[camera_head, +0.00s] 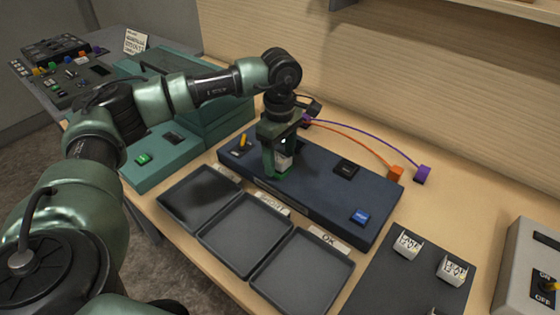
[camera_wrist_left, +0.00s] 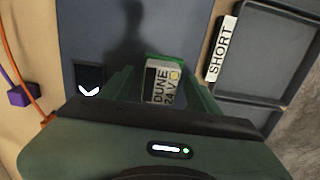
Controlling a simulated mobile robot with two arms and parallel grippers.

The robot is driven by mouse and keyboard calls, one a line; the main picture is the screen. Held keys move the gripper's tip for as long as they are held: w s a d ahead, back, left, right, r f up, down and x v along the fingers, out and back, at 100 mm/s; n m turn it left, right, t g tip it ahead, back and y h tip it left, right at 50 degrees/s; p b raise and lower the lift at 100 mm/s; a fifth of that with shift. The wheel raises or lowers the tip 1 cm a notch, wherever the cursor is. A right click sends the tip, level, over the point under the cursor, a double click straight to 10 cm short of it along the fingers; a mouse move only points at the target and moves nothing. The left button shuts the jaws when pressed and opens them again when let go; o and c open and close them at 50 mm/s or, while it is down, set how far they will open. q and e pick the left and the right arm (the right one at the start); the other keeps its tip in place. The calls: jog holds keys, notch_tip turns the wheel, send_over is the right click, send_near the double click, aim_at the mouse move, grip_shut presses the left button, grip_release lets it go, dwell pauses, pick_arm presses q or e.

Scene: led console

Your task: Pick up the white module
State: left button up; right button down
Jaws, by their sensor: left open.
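The white module (camera_head: 283,161) sits on the green socket of the dark blue console (camera_head: 320,200) in the head view. In the left wrist view the module (camera_wrist_left: 160,84) shows the print "DUNE 24V" and a round yellowish spot. My left gripper (camera_head: 278,168) points down at it, with its open fingers on either side of the module. In the left wrist view the left gripper (camera_wrist_left: 163,92) also has one finger on each side of it. I cannot tell whether the fingers touch it. My right gripper is not in view.
Three dark trays stand in front of the console, including the one labelled OK (camera_head: 302,273). Two white modules (camera_head: 407,244) (camera_head: 452,269) stand on a dark mat (camera_head: 385,285) at right. Orange (camera_head: 396,173) and purple (camera_head: 423,173) plugs with cables lie behind the console. A grey switch box (camera_head: 520,265) is far right.

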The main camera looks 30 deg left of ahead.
pick_arm(q)
grip_shut()
notch_tip(320, 180, up, 13)
jog(key=b, duration=0.2)
notch_tip(320, 180, up, 7)
jog(key=p, duration=0.2)
send_over(281, 156)
jog(key=shift+s, duration=0.1)
